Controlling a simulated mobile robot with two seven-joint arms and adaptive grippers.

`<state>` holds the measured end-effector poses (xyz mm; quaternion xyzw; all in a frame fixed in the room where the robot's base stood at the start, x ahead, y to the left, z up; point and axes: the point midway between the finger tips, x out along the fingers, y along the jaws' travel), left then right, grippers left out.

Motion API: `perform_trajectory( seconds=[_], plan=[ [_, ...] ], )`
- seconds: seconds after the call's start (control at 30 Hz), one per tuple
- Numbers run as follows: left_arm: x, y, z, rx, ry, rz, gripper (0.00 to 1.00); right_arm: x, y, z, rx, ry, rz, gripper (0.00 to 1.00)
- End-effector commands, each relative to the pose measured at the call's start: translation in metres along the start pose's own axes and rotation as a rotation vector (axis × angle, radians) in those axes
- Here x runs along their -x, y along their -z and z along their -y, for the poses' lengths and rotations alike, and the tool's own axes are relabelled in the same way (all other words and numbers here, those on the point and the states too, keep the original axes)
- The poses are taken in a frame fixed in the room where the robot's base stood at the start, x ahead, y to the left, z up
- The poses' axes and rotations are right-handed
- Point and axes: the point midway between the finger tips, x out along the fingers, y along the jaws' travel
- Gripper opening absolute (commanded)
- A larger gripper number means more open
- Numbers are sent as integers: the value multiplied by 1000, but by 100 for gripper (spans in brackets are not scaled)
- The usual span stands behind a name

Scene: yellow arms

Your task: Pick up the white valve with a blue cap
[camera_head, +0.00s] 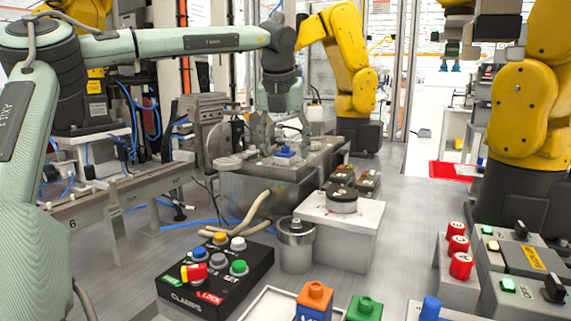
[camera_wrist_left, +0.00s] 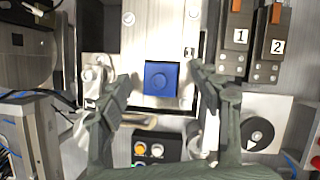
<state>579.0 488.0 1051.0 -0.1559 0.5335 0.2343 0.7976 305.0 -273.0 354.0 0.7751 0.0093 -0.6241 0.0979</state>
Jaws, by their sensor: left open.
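A blue cap (camera_head: 285,151) sits on the metal machine top in the middle of the head view, with a little white showing under it. In the left wrist view the left gripper's fingers (camera_wrist_left: 160,80) also flank the cap, with visible gaps on both sides. My right gripper is not in view.
A black button box (camera_head: 215,275), a metal canister (camera_head: 296,247) and a white block (camera_head: 340,228) stand nearer. Orange (camera_head: 315,296), green (camera_head: 364,308) and blue (camera_head: 430,309) pieces lie at the front. A yellow arm (camera_head: 352,65) stands behind. Grey floor is free right of centre.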

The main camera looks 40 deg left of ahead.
Motion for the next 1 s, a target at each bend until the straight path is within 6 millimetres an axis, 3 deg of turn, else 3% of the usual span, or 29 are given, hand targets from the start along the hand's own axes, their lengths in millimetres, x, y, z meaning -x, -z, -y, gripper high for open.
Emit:
perform_trajectory(
  seconds=[0.33, 0.8, 1.0],
  plan=[
    [-9, 0, 0, 1, 1, 1, 62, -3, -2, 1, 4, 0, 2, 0],
    [-8, 0, 0, 1, 1, 0, 5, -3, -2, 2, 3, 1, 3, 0],
    [-8, 0, 0, 1, 1, 0, 5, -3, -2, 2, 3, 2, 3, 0]
  ],
)
